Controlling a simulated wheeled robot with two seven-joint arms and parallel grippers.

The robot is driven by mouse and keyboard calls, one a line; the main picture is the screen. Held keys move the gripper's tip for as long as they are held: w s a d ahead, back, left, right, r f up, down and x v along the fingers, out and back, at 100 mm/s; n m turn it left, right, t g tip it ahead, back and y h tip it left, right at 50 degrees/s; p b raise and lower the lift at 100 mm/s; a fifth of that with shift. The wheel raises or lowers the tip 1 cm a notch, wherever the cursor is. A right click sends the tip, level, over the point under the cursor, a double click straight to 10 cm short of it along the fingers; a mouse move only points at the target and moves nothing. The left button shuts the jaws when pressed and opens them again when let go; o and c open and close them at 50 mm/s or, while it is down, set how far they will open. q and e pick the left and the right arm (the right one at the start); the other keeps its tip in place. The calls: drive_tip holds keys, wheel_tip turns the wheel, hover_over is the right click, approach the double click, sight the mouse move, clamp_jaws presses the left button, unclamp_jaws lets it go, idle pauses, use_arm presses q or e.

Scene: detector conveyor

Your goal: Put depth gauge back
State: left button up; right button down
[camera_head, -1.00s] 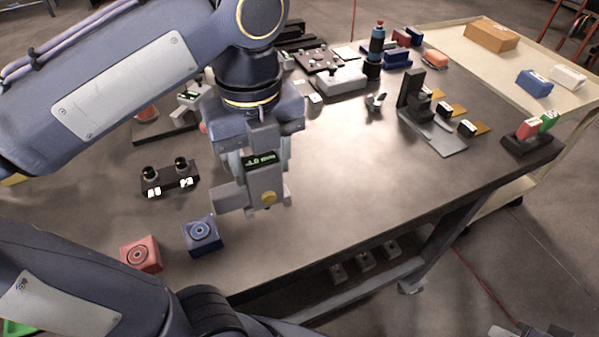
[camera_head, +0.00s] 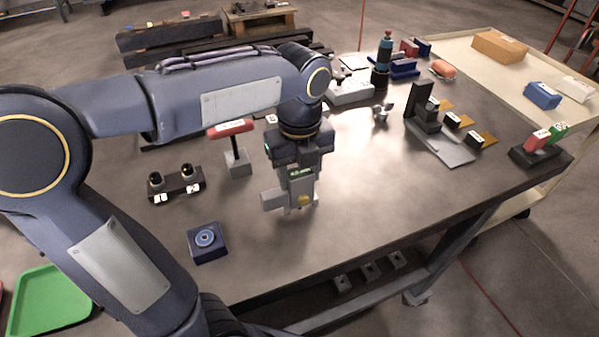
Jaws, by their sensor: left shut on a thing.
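The gauge is over the middle of the dark table (camera_head: 370,185). I cannot tell whether its foot touches the surface. My right gripper is not in view.
A blue block with a round top (camera_head: 207,243) and a rack with two black knobs (camera_head: 177,183) lie left of the gauge. A red-topped grey stand (camera_head: 236,160) is close by. A black stand on a grey plate (camera_head: 440,140) is at right.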

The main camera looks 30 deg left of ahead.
use_arm(q)
drive_tip(key=shift+f+b, duration=0.35)
drive_tip(key=shift+f, duration=0.3)
drive_tip(key=o, duration=1.4)
wheel_tip(320, 180, up, 13)
drive_tip(key=p, duration=0.2)
drive_tip(key=s+f+n+t+h, duration=0.1)
drive_tip(key=s+f+n, duration=0.3)
drive_tip(key=n, duration=0.5)
drive_tip(key=s+f+n+t+h, duration=0.1)
drive_tip(key=s+f+n+t, duration=0.1)
drive_tip(key=s+f+n, duration=0.3)
drive_tip(key=s+f+n+t+h, duration=0.1)
drive_tip(key=s+f+n, duration=0.3)
drive_tip(key=n, duration=0.8)
drive_tip(key=shift+s+a+f+n+t+h, duration=0.15)
drive_tip(key=shift+f+n+t+h, duration=0.3)
drive_tip(key=shift+t, duration=0.25)
drive_tip(key=shift+s+f+n, duration=0.15)
drive_tip(key=shift+f+n, duration=0.25)
drive_tip(key=shift+n, duration=0.15)
